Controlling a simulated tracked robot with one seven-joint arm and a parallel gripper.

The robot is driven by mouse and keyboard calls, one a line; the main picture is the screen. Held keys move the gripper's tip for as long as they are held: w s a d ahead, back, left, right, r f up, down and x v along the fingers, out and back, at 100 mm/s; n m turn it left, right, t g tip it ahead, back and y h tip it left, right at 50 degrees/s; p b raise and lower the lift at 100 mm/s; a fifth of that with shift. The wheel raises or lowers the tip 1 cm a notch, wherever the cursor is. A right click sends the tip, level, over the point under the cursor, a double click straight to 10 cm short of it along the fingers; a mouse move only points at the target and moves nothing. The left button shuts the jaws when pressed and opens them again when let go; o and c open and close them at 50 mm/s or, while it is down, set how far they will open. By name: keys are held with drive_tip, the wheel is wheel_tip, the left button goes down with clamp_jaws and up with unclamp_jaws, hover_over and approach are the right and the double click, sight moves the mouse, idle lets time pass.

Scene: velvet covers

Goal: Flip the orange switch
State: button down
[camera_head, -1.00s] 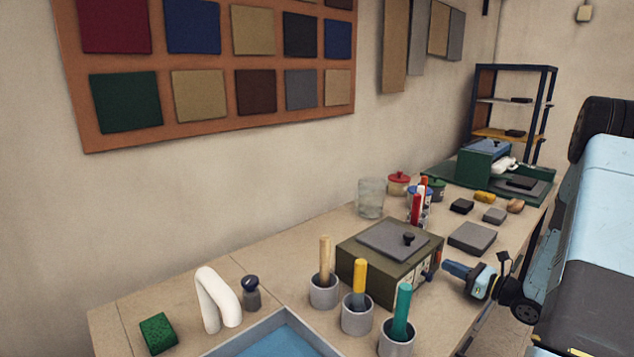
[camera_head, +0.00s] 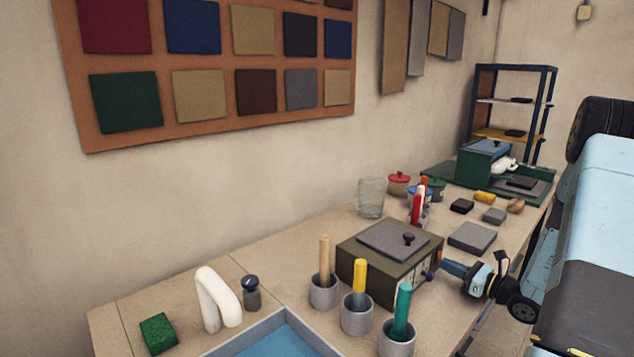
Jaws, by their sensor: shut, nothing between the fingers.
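An olive-green box (camera_head: 368,280) with a grey lid and black knob stands on the workbench. Its front face, turned to the right, carries small coloured parts that are too small to make out well. I cannot clearly pick out the orange switch; my gripper partly covers that face. My gripper (camera_head: 442,266) is shut and empty, reaching in from the right with its tips at the right end of the front face. I cannot tell whether they touch it.
Three grey cups with tan, yellow and teal handles, the teal one (camera_head: 402,312) nearest, stand before the box. A grey block (camera_head: 472,238) lies behind my gripper. Red and white upright items (camera_head: 418,208) stand behind the box. A blue-lined tray (camera_head: 268,340) is at the front.

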drive_tip(key=shift+w+a, duration=0.2)
idle(0.3)
drive_tip(key=shift+v, duration=4.05)
drive_tip(key=shift+a+r, duration=0.1)
drive_tip(key=s+a+r+n+g+h, duration=0.1)
drive_tip(key=s+a+r+n+g, duration=0.5)
drive_tip(key=a+n, duration=0.25)
drive_tip(key=s+a+r+n+g+h, duration=0.1)
drive_tip(key=s+a+r+n+g, duration=0.5)
drive_tip(key=a+r, duration=0.35)
drive_tip(key=s+a+r+n+t+h, duration=0.1)
drive_tip(key=s+r+n+t+h, duration=0.3)
drive_tip(key=s+r+n+h, duration=0.6)
drive_tip(key=s+r+n, duration=0.1)
drive_tip(key=s+n, duration=0.2)
drive_tip(key=shift+r, duration=0.25)
